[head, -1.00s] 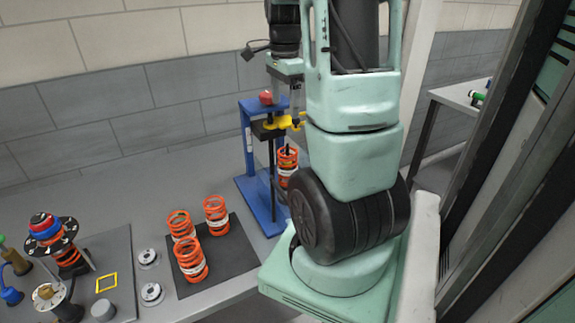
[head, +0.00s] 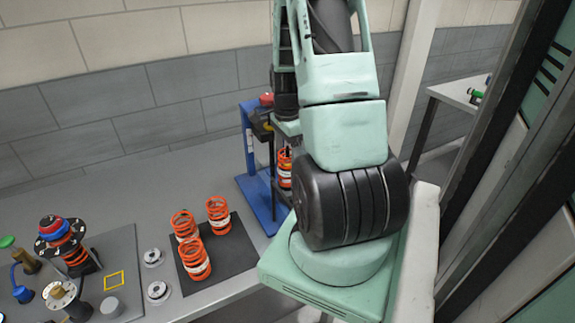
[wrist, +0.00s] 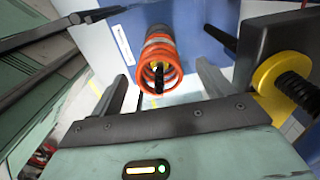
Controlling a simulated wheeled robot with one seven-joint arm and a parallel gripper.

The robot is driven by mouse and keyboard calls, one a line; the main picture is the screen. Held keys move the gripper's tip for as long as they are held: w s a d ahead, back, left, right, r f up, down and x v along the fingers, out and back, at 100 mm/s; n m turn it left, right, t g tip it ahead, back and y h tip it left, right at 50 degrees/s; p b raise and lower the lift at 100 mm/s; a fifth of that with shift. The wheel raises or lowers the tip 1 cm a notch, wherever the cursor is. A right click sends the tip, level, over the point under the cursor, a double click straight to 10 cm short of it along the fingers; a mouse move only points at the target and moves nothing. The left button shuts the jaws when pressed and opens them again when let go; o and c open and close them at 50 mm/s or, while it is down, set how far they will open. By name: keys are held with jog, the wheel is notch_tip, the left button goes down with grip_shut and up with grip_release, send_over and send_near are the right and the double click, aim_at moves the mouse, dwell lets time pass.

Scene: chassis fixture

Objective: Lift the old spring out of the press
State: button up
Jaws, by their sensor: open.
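The blue press (head: 258,200) stands on the bench against the wall, partly hidden behind my arm. The old spring (head: 285,168), orange with a white band, stands upright in it. In the wrist view the spring (wrist: 157,62) shows end-on ahead of my gripper, with a dark rod inside its coils. My gripper (wrist: 168,82) is open, with one finger on each side of the spring in that picture. The fingers look apart from the spring; the exact distance is hard to tell. A yellow press part (wrist: 275,82) is close on the right. The head view hides my fingers.
Several orange springs (head: 218,214) stand on a dark mat (head: 237,252) left of the press. Two silver discs (head: 157,291) lie beside the mat. A grey board (head: 118,250) with a strut assembly (head: 66,240) is further left.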

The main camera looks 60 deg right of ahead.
jog(key=shift+f+p, duration=0.35)
jog(key=shift+f, duration=1.25)
jog(key=shift+d, duration=0.1)
jog(key=c, duration=1.3)
jog(key=shift+c, duration=0.2)
jog(key=shift+r, duration=0.2)
notch_tip(320, 180, up, 8)
jog(key=shift+r+b, duration=0.1)
jog(key=shift+b, duration=1)
jog(key=shift+r, duration=0.75)
jog(key=shift+r, duration=0.15)
jog(key=shift+r+p, duration=0.15)
jog(key=shift+p, duration=0.2)
